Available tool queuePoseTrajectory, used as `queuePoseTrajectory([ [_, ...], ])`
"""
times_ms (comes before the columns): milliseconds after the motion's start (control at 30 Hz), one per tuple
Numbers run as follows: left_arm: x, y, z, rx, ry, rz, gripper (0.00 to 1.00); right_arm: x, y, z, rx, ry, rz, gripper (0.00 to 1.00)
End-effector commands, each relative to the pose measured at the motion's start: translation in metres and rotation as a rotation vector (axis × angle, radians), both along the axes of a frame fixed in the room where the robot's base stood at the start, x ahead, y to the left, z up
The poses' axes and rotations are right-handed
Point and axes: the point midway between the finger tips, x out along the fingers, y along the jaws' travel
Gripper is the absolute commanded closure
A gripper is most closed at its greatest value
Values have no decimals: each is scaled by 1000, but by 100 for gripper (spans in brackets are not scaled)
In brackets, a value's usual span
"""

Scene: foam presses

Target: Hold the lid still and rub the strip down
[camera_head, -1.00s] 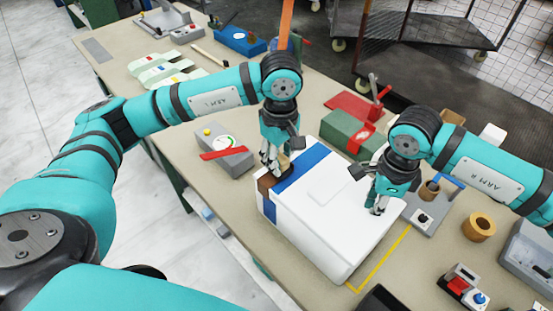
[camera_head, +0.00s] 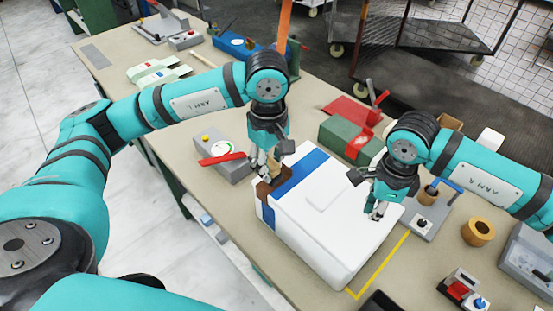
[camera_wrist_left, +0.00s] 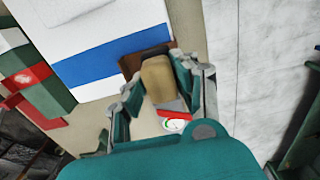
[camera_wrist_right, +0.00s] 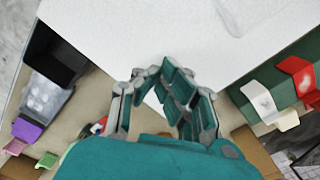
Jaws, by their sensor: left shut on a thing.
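A white foam box with a lid (camera_head: 345,205) stands on the bench, with a blue band (camera_head: 308,168) across one end. A brown strip (camera_head: 264,194) lies at the box's left end; it also shows in the left wrist view (camera_wrist_left: 130,64). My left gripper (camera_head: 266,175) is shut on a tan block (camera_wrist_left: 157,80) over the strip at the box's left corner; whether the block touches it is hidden. My right gripper (camera_head: 374,213) has its fingertips close together at the lid's right side; they show against the white lid in the right wrist view (camera_wrist_right: 152,72).
A grey gauge unit (camera_head: 227,160) with a red bar is left of the box. A green block with a red clamp (camera_head: 350,138) stands behind it. A grey fixture (camera_head: 428,215) and a tan ring (camera_head: 478,232) are to the right. Yellow tape (camera_head: 380,266) marks the bench in front.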

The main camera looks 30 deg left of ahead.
Motion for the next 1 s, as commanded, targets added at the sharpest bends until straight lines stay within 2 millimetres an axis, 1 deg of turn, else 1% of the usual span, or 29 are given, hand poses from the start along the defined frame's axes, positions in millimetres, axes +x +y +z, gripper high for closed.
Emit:
queuePoseTrajectory([
  [33,-6,3,1,2,-1,1,97,-1,-1,-3,-4,4,-1,100],
  [300,-36,13,9,1,0,1,97,-1,-1,-3,-4,4,-1,100],
  [500,-51,18,13,1,0,1,97,-1,-1,-3,-4,4,-1,100],
  [1000,-53,19,13,0,0,1,97,-1,-1,-3,-4,4,0,100],
])
